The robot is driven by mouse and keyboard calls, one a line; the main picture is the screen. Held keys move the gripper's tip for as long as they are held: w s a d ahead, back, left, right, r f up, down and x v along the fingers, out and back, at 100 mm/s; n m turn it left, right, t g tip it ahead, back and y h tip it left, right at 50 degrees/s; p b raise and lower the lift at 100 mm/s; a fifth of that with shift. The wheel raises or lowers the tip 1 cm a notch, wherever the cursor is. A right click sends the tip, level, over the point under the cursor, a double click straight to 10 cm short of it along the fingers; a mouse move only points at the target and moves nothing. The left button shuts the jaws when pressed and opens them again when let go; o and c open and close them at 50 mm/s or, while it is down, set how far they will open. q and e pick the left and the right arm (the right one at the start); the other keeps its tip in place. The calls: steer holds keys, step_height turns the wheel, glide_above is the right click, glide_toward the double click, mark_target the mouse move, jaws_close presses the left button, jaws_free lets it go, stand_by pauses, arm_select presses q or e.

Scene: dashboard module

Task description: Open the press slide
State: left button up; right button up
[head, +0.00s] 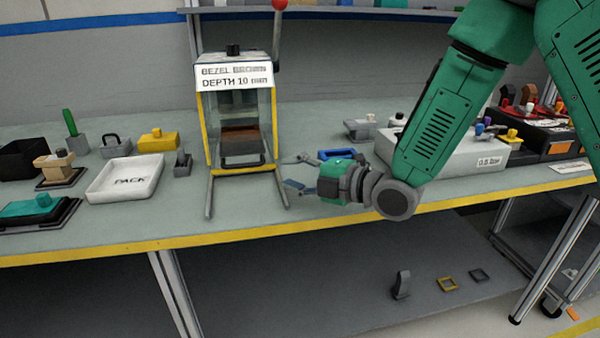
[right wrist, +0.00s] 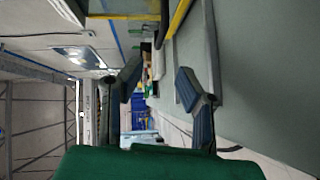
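The press (head: 203,130) stands on the bench, with yellow edges, clear panels and a sign reading "BEZEL BROWN DEPTH 10 mm". Its slide (head: 243,160) sits inside the frame, between the yellow posts, with a dark handle at the front and a brown block (head: 240,138) above it. Two grey rails (head: 209,197) reach forward from the press. My right gripper (head: 298,173) is just right of the right rail, fingers apart, nothing between them. In the right wrist view the open fingers (right wrist: 163,88) show, with a grey rail (right wrist: 190,88) and yellow post (right wrist: 179,17) near. My left gripper is out of view.
A red-knobbed lever (head: 279,6) rises at the press's right side. A white "PACK" tray (head: 125,180) and several small parts lie to the left. A blue handle (head: 338,153) and a grey fixture box (head: 460,155) are to the right. The bench's front edge (head: 240,235) is yellow.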

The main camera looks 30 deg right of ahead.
steer(key=shift+v, duration=0.95)
steer(key=shift+s+d, duration=0.25)
steer(key=shift+s, duration=0.1)
steer(key=v, duration=1.1)
